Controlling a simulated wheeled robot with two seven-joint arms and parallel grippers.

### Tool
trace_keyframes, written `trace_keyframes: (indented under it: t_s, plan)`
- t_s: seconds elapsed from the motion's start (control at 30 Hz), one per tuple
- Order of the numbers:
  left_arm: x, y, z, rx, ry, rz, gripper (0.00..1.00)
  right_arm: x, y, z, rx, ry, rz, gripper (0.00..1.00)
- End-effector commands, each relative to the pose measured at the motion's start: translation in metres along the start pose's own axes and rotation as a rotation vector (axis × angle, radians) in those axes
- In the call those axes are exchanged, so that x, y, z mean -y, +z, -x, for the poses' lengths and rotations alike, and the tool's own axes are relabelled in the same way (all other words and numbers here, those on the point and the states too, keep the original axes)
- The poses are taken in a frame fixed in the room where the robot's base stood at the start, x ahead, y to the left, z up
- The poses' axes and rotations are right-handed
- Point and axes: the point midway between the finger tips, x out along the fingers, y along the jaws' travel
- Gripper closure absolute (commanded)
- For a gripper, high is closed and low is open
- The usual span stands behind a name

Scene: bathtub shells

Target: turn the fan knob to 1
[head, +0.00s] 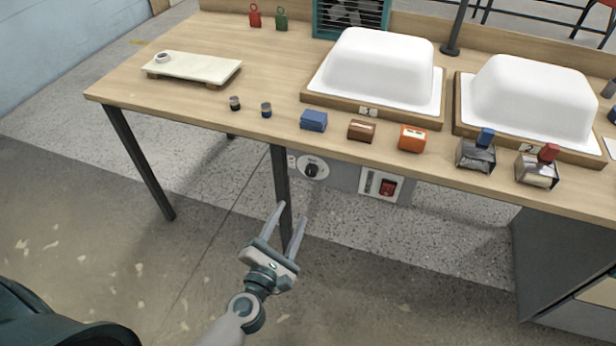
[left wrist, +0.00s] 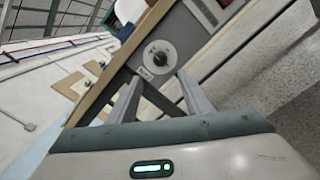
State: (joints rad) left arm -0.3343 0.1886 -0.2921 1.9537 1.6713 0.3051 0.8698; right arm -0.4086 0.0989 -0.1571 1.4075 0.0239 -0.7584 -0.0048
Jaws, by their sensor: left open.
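The fan knob (head: 311,170) is a small black knob on a round white dial, on a grey panel below the table's front edge. In the left wrist view the knob (left wrist: 160,58) shows ahead, just beyond and between the fingertips; the dial's markings are too small to read. My left gripper (head: 289,212) is open and empty, in front of and below the knob, with its fingers pointing up towards the panel. The gripper's fingers (left wrist: 158,82) also show in the left wrist view, apart from the knob. My right gripper is not in view.
A red switch (head: 387,187) sits on the panel right of the knob. A dark table leg (head: 281,185) stands just left of it. The wooden table (head: 190,105) overhangs the panel and bears two white shells (head: 378,68) and several small blocks. The floor in front is clear.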

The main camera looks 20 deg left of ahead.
Motion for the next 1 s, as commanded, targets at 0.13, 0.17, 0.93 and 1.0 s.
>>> trace_keyframes:
  t_s: [0.13,0.17,0.93,1.0]
  plan:
    - [-0.002,0.002,-0.026,0.002,0.002,0.001,0.54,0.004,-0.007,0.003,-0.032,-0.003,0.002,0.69]
    - [-0.002,0.003,-0.032,0.002,0.002,0.001,0.54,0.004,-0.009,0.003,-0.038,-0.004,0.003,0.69]
    - [0.000,0.000,-0.141,0.000,-0.001,0.000,0.54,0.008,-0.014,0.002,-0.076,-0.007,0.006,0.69]
    - [0.000,0.000,-0.142,0.000,-0.001,0.000,0.54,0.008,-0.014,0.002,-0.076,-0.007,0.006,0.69]
